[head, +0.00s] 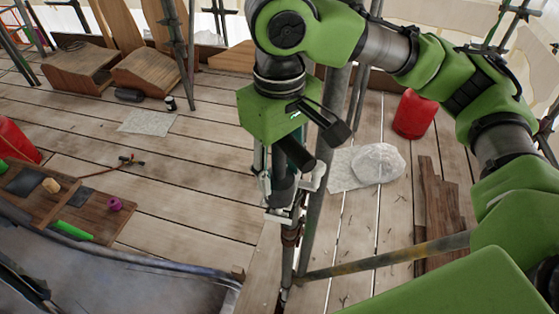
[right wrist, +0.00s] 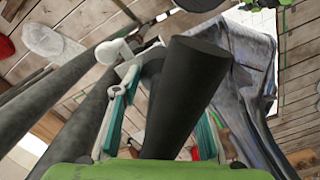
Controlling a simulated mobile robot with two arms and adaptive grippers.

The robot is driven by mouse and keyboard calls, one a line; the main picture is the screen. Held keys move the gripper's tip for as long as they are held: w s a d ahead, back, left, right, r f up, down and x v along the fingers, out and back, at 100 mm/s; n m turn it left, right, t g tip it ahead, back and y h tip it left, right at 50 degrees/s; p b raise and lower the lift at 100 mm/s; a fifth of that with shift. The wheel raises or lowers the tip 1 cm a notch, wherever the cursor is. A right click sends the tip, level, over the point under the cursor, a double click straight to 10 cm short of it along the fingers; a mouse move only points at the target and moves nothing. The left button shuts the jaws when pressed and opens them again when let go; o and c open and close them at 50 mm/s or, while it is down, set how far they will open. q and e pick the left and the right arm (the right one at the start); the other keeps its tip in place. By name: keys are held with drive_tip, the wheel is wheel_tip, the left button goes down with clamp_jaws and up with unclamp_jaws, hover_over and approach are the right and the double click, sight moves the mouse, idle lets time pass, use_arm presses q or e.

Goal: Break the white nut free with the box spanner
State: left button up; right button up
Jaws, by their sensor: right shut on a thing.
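My right gripper (head: 292,202) hangs from the green arm at the centre of the head view, beside the upright scaffold poles. It is shut on a dark cylinder (right wrist: 185,92), which seems to be the box spanner's handle. In the right wrist view the cylinder rises large between the white and teal fingers. In the head view its dark end (head: 299,154) shows just above the fingers. The spanner's lower end is hard to tell from the pole and joint below. I cannot make out the white nut. My left gripper is not clearly seen.
Scaffold poles (head: 357,95) stand close by, and a low slanting pole (head: 390,258) crosses the lower right. A wooden tray (head: 98,218) with small parts lies at left.

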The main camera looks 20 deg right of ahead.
sight(279, 149)
drive_tip(key=shift+r+n, duration=0.15)
drive_tip(key=shift+n, duration=0.15)
wheel_tip(279, 149, up, 3)
drive_tip(key=p, duration=0.3)
drive_tip(key=shift+p, duration=0.35)
drive_tip(key=shift+r+p, duration=0.45)
drive_tip(key=shift+r, duration=1.7)
